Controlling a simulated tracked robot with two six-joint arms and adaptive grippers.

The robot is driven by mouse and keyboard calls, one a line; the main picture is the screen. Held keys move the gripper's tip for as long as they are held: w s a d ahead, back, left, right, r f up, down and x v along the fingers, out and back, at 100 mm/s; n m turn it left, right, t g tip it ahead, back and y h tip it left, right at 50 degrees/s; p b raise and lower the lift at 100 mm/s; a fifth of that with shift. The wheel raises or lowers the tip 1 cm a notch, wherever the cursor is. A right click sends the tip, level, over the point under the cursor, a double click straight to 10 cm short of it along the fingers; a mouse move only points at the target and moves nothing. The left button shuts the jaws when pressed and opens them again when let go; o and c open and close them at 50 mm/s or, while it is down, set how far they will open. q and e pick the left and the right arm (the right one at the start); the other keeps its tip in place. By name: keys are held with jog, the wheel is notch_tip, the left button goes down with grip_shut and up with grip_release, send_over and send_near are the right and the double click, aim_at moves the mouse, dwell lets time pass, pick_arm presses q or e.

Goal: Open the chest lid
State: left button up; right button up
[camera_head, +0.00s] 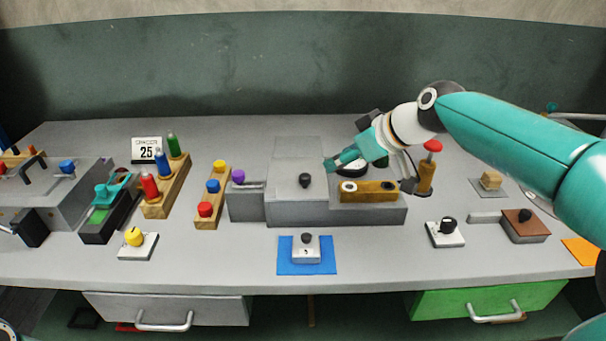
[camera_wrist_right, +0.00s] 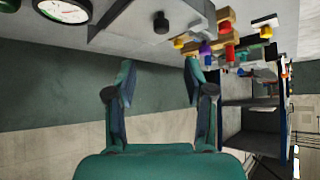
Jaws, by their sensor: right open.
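A grey box (camera_head: 284,209) with a flat top stands at the middle of the bench. A black knob (camera_head: 305,180) sits on its top and also shows in the right wrist view (camera_wrist_right: 161,22). This looks like the chest, but I cannot tell for sure; its top looks shut. My right gripper (camera_head: 334,163) reaches in from the right, above and to the right of the knob, apart from it. In the right wrist view its two fingers (camera_wrist_right: 158,76) are spread with nothing between them.
A wooden block (camera_head: 370,192) lies right of the knob, near a round dial (camera_wrist_right: 65,9). Left are wooden racks (camera_head: 168,192) with coloured pegs and another grey box (camera_head: 70,205). A small switch (camera_head: 306,252) on a blue mat (camera_head: 286,264) is in front.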

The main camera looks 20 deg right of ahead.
aim_at(306, 175)
jog(key=x, duration=0.7)
jog(key=p+x, duration=0.1)
jog(key=x, duration=0.6)
jog(key=shift+a+f, duration=0.1)
jog(key=shift+a, duration=0.2)
grip_shut()
